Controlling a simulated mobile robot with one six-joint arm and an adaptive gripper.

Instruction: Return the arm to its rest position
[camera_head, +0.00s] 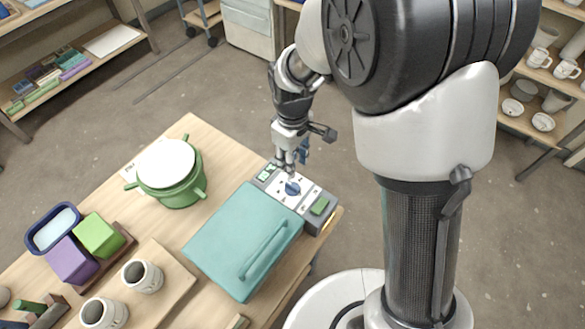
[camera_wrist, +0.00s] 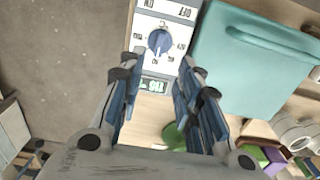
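My gripper (camera_head: 292,158) is at the far right end of the wooden table, by the grey control panel (camera_head: 262,179) and its blue dial (camera_head: 292,189). In the wrist view my gripper (camera_wrist: 161,66) has its fingers spread apart with nothing between them. The blue dial (camera_wrist: 159,41) shows just beyond the fingertips, on the white panel face marked ON and OFF. Whether a fingertip touches the panel is not clear. My arm reaches down from the upper right, partly bent.
A teal box with a handle (camera_head: 235,236) adjoins the panel. A green bucket with a white top (camera_head: 168,170) stands behind it. Mugs (camera_head: 143,276) stand on a board at the left front. A shelf of cups (camera_head: 556,70) is at the right. Open floor lies beyond the table.

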